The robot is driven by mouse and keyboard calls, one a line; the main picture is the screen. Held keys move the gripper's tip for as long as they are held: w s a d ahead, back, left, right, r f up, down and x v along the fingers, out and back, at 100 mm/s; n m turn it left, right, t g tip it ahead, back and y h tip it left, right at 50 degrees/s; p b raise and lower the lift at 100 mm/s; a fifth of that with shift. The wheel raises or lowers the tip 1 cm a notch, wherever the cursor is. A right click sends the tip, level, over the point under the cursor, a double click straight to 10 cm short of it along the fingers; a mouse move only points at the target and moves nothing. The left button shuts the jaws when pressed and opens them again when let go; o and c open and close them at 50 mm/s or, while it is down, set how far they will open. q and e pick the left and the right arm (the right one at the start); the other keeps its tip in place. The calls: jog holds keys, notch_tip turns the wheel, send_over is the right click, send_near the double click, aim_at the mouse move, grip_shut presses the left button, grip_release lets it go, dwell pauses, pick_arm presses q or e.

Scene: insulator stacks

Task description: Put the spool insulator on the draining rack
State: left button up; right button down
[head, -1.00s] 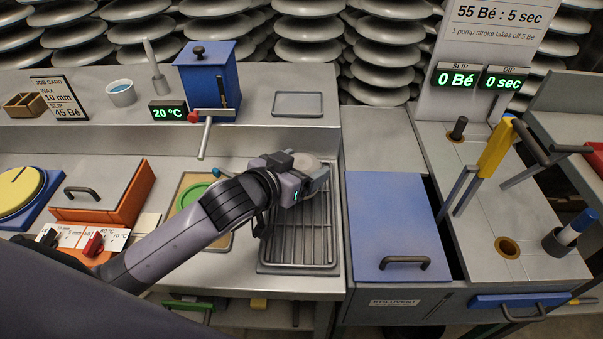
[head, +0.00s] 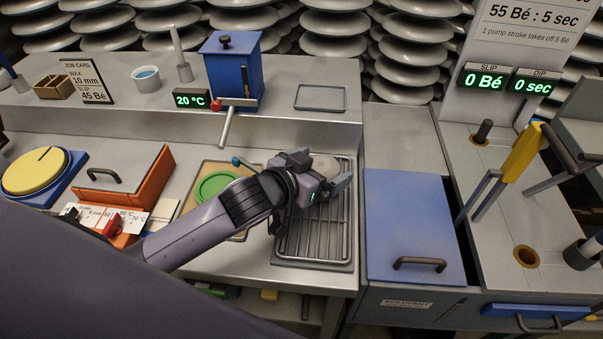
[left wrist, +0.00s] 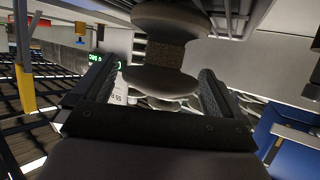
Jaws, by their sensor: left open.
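The spool insulator (head: 325,165) is pale, and in the head view it shows partly behind my left gripper (head: 335,180). In the left wrist view the spool insulator (left wrist: 165,50) has two rounded grey ends and a rough brown waist. My left gripper (left wrist: 155,85) is open, with one finger on each side of the spool and gaps beside the waist. The draining rack (head: 315,242) is a wire grid in a shallow tray, below and around the gripper. The spool is at the rack's back end; its contact with the wires is hidden. My right gripper is not in view.
A green disc (head: 214,186) on a tan board lies left of the rack. A blue lidded box (head: 232,75) with a projecting lever stands behind. A blue panel (head: 408,225) with a handle is to the right. The rack's front half is clear.

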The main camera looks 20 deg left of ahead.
pick_arm(q)
jog(key=v, duration=1.1)
jog(key=shift+s, duration=0.25)
jog(key=shift+s+a, duration=0.1)
